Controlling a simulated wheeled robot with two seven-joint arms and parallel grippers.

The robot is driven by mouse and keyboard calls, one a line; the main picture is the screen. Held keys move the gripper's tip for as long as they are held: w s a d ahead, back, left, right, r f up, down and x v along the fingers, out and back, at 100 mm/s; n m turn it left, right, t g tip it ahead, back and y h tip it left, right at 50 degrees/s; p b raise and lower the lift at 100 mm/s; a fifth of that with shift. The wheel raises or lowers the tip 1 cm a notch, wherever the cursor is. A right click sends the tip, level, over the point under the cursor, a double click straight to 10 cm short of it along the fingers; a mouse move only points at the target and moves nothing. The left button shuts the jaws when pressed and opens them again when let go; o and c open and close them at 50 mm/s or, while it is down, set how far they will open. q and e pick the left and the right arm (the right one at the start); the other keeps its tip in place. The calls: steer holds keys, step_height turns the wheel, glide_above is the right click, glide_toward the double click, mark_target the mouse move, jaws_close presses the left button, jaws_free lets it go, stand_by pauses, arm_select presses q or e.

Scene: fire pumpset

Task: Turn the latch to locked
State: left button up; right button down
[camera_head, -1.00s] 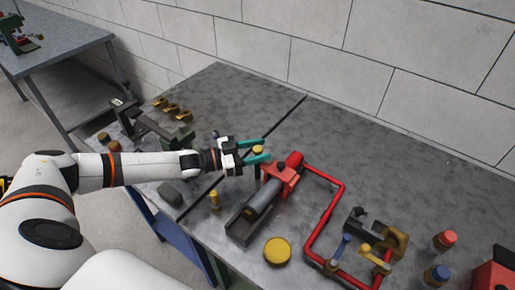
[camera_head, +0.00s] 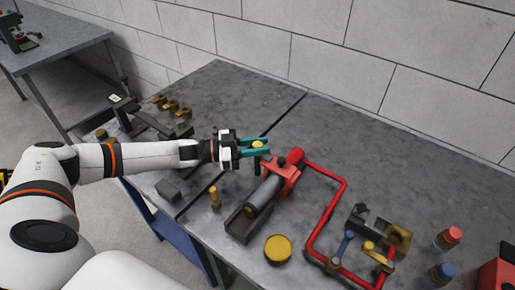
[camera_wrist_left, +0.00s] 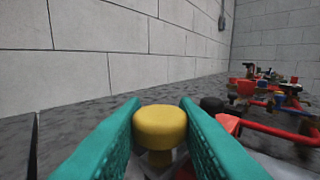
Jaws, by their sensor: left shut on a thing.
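A yellow round knob (camera_head: 257,144) stands just left of the red pump end (camera_head: 284,172), near the seam across the bench. My left gripper (camera_head: 264,147) reaches in from the left, and its teal fingers are shut on the knob. In the left wrist view the knob (camera_wrist_left: 160,124) sits between the two fingers, its cap and short stem showing. The fingers hide its sides, and I cannot read a locked or unlocked mark. My right gripper is not in view.
A red pipe loop (camera_head: 318,232) runs right of the grey cylinder (camera_head: 263,195). A yellow disc (camera_head: 278,249) lies in front and a small brass post (camera_head: 214,197) stands left. Valves and bottles crowd the right. The bench toward the wall is clear.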

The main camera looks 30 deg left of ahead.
mark_target(257, 144)
arm_select(q)
steer(key=o, duration=1)
step_height(257, 144, up, 10)
steer(key=shift+b, duration=0.35)
